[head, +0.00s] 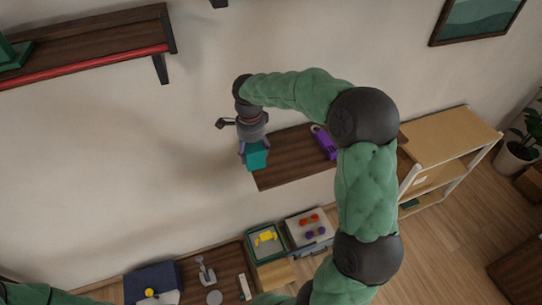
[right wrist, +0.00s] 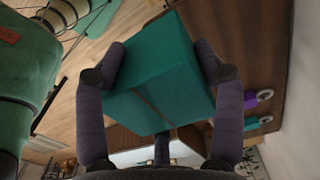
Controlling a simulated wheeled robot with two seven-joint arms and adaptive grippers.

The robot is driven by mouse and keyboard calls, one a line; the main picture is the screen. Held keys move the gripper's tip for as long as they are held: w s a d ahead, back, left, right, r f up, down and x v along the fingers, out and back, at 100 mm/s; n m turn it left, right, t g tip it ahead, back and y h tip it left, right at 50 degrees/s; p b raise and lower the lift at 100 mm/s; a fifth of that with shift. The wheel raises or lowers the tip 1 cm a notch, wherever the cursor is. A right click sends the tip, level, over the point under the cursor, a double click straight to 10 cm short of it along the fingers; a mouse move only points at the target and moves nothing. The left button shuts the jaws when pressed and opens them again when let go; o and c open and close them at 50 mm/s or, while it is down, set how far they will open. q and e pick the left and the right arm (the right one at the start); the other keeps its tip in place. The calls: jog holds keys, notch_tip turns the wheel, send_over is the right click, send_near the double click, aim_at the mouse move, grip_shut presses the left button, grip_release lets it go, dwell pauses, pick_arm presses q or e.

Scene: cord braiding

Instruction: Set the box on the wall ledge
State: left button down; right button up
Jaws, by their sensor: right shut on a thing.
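A teal box (head: 257,159) is held in my right gripper (head: 254,148), in front of the left end of the dark brown wall ledge (head: 286,168). In the right wrist view the two fingers press on opposite sides of the teal box (right wrist: 150,85), and the brown ledge (right wrist: 250,45) shows behind and to the right of it. I cannot tell whether the box touches the ledge. My left gripper is out of view.
A purple object (head: 324,142) lies on the ledge, right of the box. Another dark shelf with a red front edge (head: 85,66) hangs at upper left. A wooden shelf unit (head: 447,137) stands to the right. Trays with small objects (head: 308,227) are below.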

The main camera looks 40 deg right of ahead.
jog(key=d+f, duration=0.2)
jog(key=d, duration=0.1)
jog(key=w+d+f, duration=0.1)
jog(key=d+f, duration=0.2)
jog(key=w+d+f, duration=0.1)
jog(key=d+f, duration=0.1)
jog(key=d, duration=0.1)
jog(key=shift+w+f, duration=0.15)
jog(key=shift+f, duration=0.15)
jog(key=f, duration=0.3)
jog(key=shift+w+d+f, duration=0.1)
jog(key=shift+d+f, duration=0.1)
jog(key=shift+f, duration=0.05)
jog(key=shift+r, duration=0.1)
jog(key=shift+f, duration=0.25)
jog(key=o, duration=1.3)
jog(key=shift+r, duration=0.15)
